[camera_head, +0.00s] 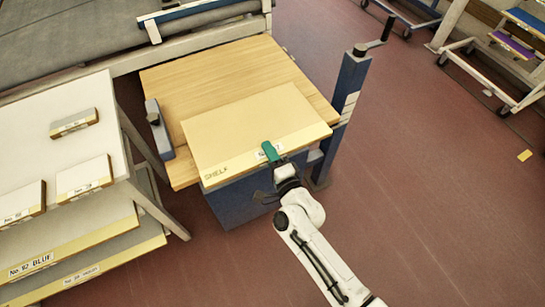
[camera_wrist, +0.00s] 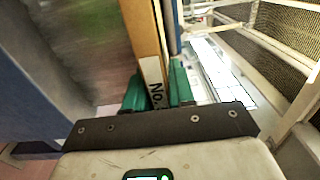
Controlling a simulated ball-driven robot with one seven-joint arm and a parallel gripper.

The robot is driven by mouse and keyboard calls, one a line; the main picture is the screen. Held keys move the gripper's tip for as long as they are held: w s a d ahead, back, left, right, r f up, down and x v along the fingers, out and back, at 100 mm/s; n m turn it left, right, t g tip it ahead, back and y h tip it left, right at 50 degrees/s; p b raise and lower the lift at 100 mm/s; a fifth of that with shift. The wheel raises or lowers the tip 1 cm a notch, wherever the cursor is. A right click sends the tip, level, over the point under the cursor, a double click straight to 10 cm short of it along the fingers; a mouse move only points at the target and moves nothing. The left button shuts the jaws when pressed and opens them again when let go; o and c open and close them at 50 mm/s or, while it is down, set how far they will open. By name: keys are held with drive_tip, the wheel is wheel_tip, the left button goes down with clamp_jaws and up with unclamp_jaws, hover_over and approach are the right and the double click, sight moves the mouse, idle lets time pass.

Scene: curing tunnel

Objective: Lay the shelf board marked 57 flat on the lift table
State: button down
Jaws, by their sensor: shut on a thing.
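The shelf board (camera_head: 252,128) is pale wood with a yellow front edge lettered "SHELF". It lies about level over the near part of the wooden-topped lift table (camera_head: 215,70), its near edge toward my arm. I cannot tell whether it touches the top. My gripper (camera_head: 271,152) has green fingertips shut on the middle of that near edge. In the wrist view the board (camera_wrist: 144,35) stands edge-on between the green fingertips (camera_wrist: 158,88). Its label reads "No."; the number is hidden by my gripper.
At left a white-topped rack (camera_head: 60,155) carries several small labelled boards, with bigger boards on lower shelves. A blue crank post (camera_head: 350,85) stands at the lift table's right. A grey conveyor (camera_head: 70,40) runs behind.

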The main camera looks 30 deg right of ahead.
drive_tip(key=shift+w+r, duration=0.1)
drive_tip(key=shift+w, duration=3.3)
drive_tip(key=shift+f+b, duration=0.65)
drive_tip(key=shift+b, duration=0.1)
drive_tip(key=shift+s+f+b, duration=0.1)
drive_tip(key=shift+f+b, duration=0.5)
drive_tip(key=c, duration=0.9)
unclamp_jaws()
approach(259, 134)
drive_tip(key=f, duration=0.1)
drive_tip(key=s+f+b, duration=0.1)
drive_tip(key=f, duration=0.1)
drive_tip(key=shift+f, duration=0.2)
drive_tip(key=shift+a, duration=0.1)
